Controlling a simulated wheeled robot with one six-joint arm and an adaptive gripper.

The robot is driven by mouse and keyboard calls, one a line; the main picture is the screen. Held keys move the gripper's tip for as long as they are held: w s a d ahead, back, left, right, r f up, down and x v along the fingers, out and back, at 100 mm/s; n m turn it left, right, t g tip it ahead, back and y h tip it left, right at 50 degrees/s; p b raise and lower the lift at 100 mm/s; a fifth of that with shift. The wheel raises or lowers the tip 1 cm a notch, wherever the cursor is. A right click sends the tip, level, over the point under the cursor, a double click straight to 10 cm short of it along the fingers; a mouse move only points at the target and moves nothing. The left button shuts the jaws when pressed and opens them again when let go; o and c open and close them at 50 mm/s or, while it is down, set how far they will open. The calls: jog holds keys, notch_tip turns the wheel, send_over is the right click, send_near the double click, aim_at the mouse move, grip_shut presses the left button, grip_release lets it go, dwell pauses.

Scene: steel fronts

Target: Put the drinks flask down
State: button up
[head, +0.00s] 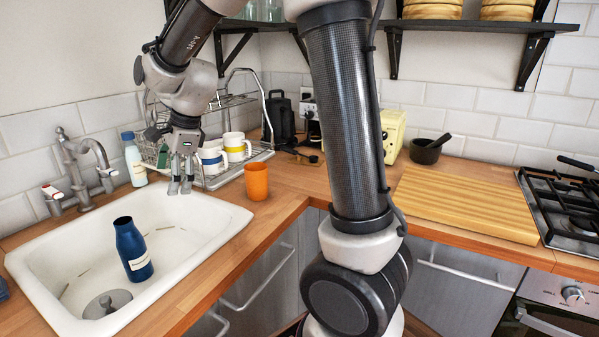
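A dark blue flask (132,250) with a pale label and an open dark top stands in the white sink (215,222), near the drain. I take it to be the drinks flask; it looks upright, with a slight lean in the picture. My gripper (180,187) points down above the sink's back right rim, to the right of and beyond the flask, and apart from it. Its two fingertips show a small gap with nothing between them.
An orange cup (256,181) stands on the counter right of the sink. A dish rack (222,172) with mugs and a pale blue-capped bottle (134,160) stand behind. The tap (85,170) rises at the sink's back left. A bare wooden board (465,203) lies right.

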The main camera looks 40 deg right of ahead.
jog(key=s+d+r+n+h, duration=0.1)
jog(key=s+d+r+n, duration=0.1)
jog(key=s+d+n, duration=0.4)
jog(key=s+d+r+n+h, duration=0.1)
jog(key=s+d+n, duration=0.5)
jog(key=s, duration=0.6)
jog(key=s+d+r+n+t+h, duration=0.1)
jog(key=s+d+r+n, duration=0.1)
jog(key=s+d+n, duration=0.4)
jog(key=s, duration=0.3)
jog(key=shift+d+r, duration=0.2)
jog(key=shift+r, duration=0.1)
jog(key=shift+s, duration=0.15)
